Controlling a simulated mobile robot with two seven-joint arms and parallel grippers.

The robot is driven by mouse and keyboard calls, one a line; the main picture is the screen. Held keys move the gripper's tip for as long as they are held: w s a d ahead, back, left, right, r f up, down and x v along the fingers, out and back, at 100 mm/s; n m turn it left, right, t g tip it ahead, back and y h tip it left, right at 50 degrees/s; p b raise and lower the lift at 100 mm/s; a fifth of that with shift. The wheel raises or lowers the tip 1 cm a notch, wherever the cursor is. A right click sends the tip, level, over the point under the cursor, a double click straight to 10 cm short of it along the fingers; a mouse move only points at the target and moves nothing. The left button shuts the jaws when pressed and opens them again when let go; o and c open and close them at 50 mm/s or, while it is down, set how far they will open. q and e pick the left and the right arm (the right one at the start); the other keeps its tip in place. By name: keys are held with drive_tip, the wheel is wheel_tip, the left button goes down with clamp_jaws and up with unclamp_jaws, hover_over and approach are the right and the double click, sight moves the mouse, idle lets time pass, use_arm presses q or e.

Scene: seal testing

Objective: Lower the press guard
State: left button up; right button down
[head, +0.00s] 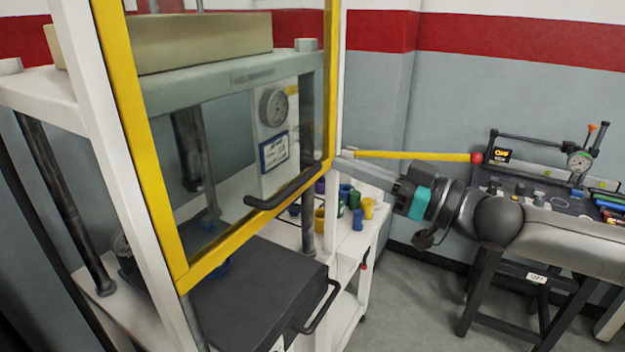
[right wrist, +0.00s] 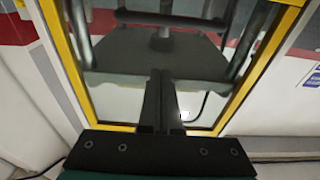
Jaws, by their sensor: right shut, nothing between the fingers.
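The press guard (head: 128,110) is a clear pane in a yellow frame on the white press stand. Its bottom rail runs above a black box, with open space beneath it. A black bar handle (head: 290,190) sits near the rail's right end. My right gripper (head: 341,165) is shut and empty, its tips close to the guard's lower right corner, right of the handle. Whether it touches the frame cannot be told. In the right wrist view the shut fingers (right wrist: 161,90) point across the yellow frame (right wrist: 243,92). My left gripper is not in view.
The black box (head: 255,290) with its own handle stands below the guard. Small coloured cups (head: 367,208) stand on a white cart behind my right gripper. A bench with a gauge (head: 579,161) and tools is at the right. Grey floor shows between them.

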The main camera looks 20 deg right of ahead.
sight(312, 174)
drive_tip(key=shift+w+a+f+p, duration=0.25)
drive_tip(key=shift+w+a+f, duration=0.25)
drive_tip(key=shift+w+a, duration=0.3)
drive_tip(key=shift+w+a+f+p, duration=0.25)
drive_tip(key=shift+w+a+f, duration=0.3)
drive_tip(key=shift+w, duration=0.45)
drive_tip(key=shift+w+a+f+p, duration=0.25)
drive_tip(key=shift+w+a+f, duration=0.15)
drive_tip(key=shift+w+a, duration=0.45)
drive_tip(key=shift+d, duration=0.1)
wheel_tip(312, 174, down, 25)
drive_tip(key=b, duration=1.2)
drive_tip(key=shift+r, duration=0.15)
